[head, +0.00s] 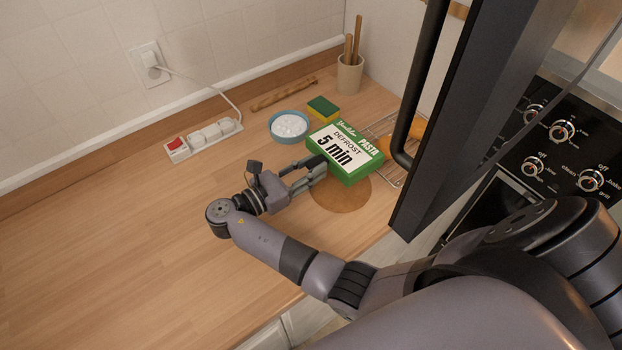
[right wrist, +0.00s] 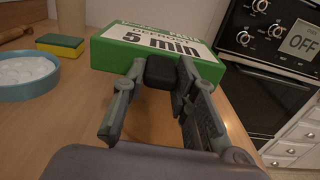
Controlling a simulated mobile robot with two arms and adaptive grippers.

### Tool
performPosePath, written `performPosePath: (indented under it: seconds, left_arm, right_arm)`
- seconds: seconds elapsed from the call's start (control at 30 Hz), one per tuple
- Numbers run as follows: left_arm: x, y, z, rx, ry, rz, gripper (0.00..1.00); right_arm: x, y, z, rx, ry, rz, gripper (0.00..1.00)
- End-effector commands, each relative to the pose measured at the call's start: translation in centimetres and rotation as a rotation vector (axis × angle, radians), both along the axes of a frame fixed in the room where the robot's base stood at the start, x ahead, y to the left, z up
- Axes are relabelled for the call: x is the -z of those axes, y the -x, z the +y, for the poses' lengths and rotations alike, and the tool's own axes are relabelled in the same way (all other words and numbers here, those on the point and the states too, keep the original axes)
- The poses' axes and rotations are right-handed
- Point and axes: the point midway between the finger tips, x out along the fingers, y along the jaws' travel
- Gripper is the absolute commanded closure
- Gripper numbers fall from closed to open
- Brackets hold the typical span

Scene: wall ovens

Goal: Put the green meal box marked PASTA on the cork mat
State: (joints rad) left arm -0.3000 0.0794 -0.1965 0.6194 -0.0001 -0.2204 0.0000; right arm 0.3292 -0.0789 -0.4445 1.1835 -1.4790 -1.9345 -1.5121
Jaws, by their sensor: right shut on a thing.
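The green PASTA meal box (head: 345,153) has a white label reading "DEFROST 5 min". My right gripper (head: 316,168) is shut on its near left edge. In the right wrist view the box (right wrist: 155,48) lies across the fingertips (right wrist: 165,72). The round cork mat (head: 341,196) is on the counter under the near part of the box, and its far part is hidden by the box. I cannot tell whether the box touches the mat. My left gripper is not in view.
A blue bowl (head: 289,127) and a sponge (head: 323,108) stand just behind the box. A wire rack (head: 392,177) lies to its right, beside the dark open oven door (head: 440,140). A power strip (head: 203,139) is at the back left. The left counter is clear.

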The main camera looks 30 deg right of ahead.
Motion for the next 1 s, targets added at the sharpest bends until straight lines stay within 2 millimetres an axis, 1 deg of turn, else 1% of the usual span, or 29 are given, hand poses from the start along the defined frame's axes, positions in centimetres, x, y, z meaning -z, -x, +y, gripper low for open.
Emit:
performPosePath:
  seconds: [0.03, 0.13, 0.23, 0.3, 0.43, 0.77, 1.0]
  left_arm:
    - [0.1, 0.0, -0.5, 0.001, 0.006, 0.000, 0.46]
    - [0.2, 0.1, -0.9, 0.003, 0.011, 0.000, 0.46]
    - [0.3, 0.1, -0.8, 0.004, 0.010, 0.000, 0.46]
    - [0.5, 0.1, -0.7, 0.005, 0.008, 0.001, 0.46]
    - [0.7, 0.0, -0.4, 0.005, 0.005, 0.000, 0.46]
    - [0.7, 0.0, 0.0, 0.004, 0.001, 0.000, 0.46]
    - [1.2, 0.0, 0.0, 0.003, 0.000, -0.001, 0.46]
  right_arm:
    - [0.5, -0.1, 0.0, 0.000, 0.003, -0.002, 1.00]
    - [1.2, -0.1, 0.0, 0.000, 0.002, -0.003, 1.00]
    - [2.2, 0.0, 0.0, 0.000, 0.002, -0.001, 1.00]
    - [3.3, -0.1, 0.0, 0.000, 0.003, 0.000, 1.00]
    - [4.7, -0.1, 0.0, -0.001, 0.003, -0.002, 1.00]
    - [5.0, -0.1, 0.0, -0.001, 0.002, -0.005, 1.00]
    - [5.8, -0.1, 0.0, -0.001, 0.002, -0.002, 1.00]
